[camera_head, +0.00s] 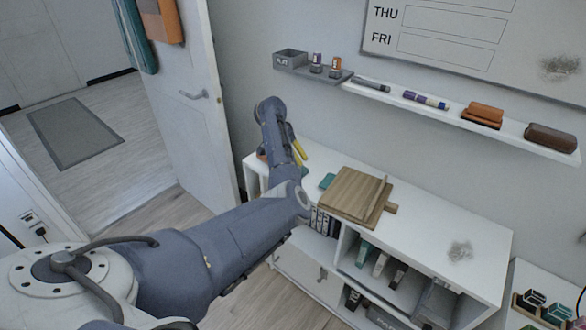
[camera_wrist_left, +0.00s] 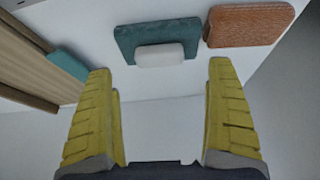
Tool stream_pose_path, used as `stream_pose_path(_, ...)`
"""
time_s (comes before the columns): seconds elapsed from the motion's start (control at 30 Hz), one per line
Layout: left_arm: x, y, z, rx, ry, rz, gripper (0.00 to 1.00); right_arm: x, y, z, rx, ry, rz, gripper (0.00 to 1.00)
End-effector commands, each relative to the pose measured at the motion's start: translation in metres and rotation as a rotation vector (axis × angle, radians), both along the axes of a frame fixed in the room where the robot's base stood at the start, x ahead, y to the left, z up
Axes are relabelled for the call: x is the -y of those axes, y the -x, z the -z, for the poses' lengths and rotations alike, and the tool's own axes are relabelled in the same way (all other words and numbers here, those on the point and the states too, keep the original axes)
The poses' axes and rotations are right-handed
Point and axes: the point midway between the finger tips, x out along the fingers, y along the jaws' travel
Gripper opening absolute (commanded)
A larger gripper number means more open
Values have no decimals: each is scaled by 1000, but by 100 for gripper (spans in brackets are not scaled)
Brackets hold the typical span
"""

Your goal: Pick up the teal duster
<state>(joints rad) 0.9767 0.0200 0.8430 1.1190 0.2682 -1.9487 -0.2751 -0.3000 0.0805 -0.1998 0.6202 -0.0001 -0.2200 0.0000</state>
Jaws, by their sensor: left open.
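The teal duster (camera_wrist_left: 126,38), a teal block with a white grip piece (camera_wrist_left: 160,55), lies on the white surface in the left wrist view. It is just beyond my left gripper (camera_wrist_left: 160,68), roughly centred between the yellow fingertips. The fingers are wide apart with nothing between them. In the head view my left gripper (camera_head: 297,148) is over the left end of the white shelf desk, and my arm hides the teal duster there. My right gripper is not in view.
An orange-brown block (camera_wrist_left: 248,25) lies right of the duster. A wooden board (camera_head: 352,192) and a small teal piece (camera_head: 327,181) are on the white shelf desk (camera_head: 430,225). A wall ledge (camera_head: 400,102) holds markers and erasers. An open door (camera_head: 190,120) stands left.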

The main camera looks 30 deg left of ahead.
Motion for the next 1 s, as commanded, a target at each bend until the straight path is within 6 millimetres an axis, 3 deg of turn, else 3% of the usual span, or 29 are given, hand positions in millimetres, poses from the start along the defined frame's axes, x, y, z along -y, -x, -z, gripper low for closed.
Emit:
stream_pose_path(0.43, 3, -15, 41, -3, -1, 1, 89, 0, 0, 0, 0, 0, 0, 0)
stream_pose_path(0.87, 3, -18, 49, 0, -1, 0, 89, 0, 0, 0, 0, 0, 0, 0)
stream_pose_path(1.0, 3, -18, 49, 0, 0, 0, 73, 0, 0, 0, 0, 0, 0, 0)
